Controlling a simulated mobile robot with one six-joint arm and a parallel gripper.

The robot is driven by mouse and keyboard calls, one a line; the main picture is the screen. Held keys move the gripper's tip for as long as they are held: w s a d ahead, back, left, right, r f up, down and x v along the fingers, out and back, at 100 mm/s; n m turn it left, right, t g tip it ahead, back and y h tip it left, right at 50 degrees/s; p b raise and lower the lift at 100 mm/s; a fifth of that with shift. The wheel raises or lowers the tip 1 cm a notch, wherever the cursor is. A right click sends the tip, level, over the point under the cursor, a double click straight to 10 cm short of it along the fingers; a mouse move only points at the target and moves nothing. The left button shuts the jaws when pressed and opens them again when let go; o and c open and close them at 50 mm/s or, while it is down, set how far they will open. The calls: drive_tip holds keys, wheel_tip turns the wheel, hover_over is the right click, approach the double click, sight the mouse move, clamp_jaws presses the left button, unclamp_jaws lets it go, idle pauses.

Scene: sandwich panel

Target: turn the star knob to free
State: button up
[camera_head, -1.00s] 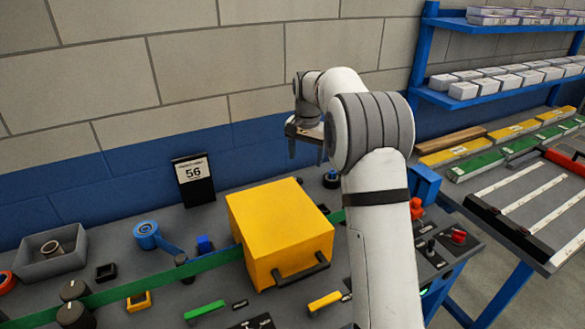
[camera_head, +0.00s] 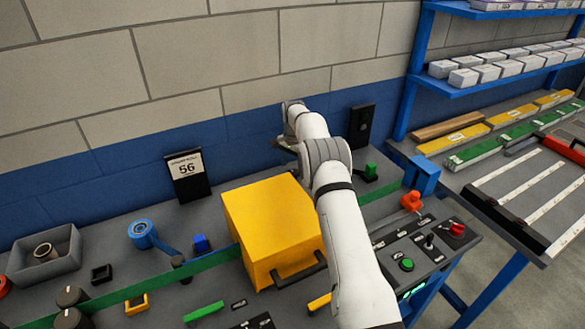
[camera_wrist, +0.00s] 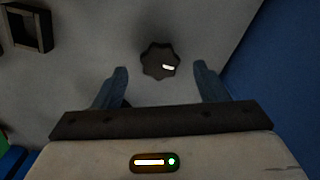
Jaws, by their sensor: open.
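The star knob (camera_wrist: 160,61) is dark, with a lobed rim and a white mark pointing right and slightly down in the picture. It sits on a grey surface in the wrist view. My gripper (camera_wrist: 160,69) is open, with one blue-grey finger to the left of the knob and one to the right. The fingers look apart from the knob; how far above it they are, I cannot tell. In the head view my gripper (camera_head: 287,146) is partly hidden at the end of the arm, near the wall, and I cannot see the star knob there.
A dark square frame (camera_wrist: 27,28) lies left of the knob, and a blue wall (camera_wrist: 285,75) rises at right. In the head view, a yellow box (camera_head: 270,222) stands in front of the gripper. A black panel (camera_head: 362,127) and a card reading 56 (camera_head: 187,172) stand by the wall.

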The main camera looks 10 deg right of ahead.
drive_tip(key=shift+f, duration=1.2)
drive_tip(key=c, duration=1)
